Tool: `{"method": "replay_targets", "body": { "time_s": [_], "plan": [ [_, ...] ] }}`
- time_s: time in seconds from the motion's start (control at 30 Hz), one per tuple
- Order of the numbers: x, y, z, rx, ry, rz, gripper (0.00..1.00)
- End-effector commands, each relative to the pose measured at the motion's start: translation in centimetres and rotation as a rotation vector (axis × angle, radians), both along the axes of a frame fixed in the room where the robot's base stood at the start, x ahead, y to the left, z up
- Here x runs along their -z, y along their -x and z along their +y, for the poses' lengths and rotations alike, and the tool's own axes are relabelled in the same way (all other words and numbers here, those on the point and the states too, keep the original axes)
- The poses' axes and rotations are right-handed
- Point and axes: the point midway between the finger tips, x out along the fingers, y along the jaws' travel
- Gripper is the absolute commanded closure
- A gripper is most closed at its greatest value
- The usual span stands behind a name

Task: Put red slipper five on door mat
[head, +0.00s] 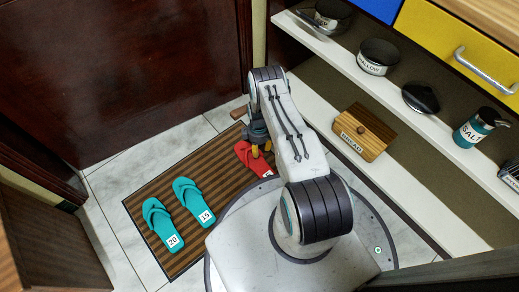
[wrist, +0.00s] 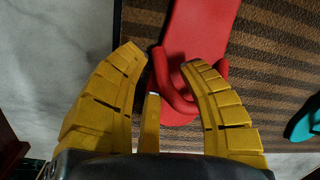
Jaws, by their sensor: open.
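The red slipper (head: 250,157) lies on the right end of the brown striped door mat (head: 152,202). Its white label shows only in part, and I cannot read the number. In the wrist view the slipper (wrist: 198,35) lies on the mat (wrist: 275,75), inside the mat's edge, with its red strap towards me. My gripper (head: 261,148) is over the slipper in the head view. In the wrist view my gripper (wrist: 168,57) is open, its yellow fingers spread around the strap area. I cannot tell whether they touch it.
Two teal slippers, labelled 20 (head: 160,222) and 15 (head: 194,201), lie on the mat's left part. A low shelf (head: 390,178) on the right holds a wooden bread box (head: 364,132). Pans and a salt jar (head: 474,130) stand above. A dark door (head: 115,75) is behind.

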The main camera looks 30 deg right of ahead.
Motion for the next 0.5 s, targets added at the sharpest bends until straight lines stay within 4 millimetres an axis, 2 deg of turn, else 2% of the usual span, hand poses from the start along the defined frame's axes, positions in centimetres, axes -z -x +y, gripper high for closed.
{"method": "replay_targets", "body": {
  "time_s": [0.3,0.5],
  "plan": [
    [-5.3,-0.4,-0.2,0.0,0.0,0.0,0.63],
    [-7.7,-0.7,-0.2,0.0,0.0,0.0,0.63]
  ]
}}
